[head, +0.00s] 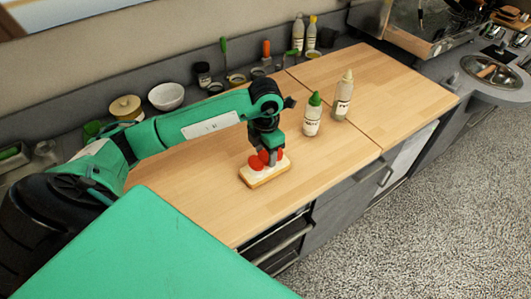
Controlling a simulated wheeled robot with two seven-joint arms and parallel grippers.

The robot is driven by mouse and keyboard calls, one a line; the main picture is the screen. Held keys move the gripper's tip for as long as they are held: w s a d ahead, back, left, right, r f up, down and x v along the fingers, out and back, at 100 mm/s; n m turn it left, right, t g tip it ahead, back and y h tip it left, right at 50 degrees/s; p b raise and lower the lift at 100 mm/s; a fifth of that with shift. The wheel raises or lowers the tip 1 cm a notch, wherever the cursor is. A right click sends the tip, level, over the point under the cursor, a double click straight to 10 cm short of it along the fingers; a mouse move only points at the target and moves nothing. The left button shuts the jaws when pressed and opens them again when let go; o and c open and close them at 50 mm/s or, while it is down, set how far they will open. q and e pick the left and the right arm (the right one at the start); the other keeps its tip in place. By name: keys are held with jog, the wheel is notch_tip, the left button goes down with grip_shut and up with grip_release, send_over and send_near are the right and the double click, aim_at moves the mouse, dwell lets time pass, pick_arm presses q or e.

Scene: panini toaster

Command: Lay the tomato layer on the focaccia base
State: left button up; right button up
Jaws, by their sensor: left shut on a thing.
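The focaccia base (262,181) is a pale slab with a brown edge, lying on the wooden counter near its front edge. The tomato layer (256,164) shows as red round slices just over the base. My left gripper (271,161) points down above the base and is shut on the tomato layer. The fingers hide part of the tomato and of the base's far side. I cannot tell whether the tomato touches the base. My right gripper is not in view.
A green-capped bottle (313,114) and a pale-capped bottle (343,95) stand right of the gripper. A white bowl (166,96), several small pots and more bottles line the back ledge. The counter (200,200) left of the base and the far right board (400,90) are clear.

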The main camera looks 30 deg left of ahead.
pick_arm(q)
jog(key=shift+f, duration=0.9)
jog(key=o, duration=1)
jog(key=shift+c, duration=0.2)
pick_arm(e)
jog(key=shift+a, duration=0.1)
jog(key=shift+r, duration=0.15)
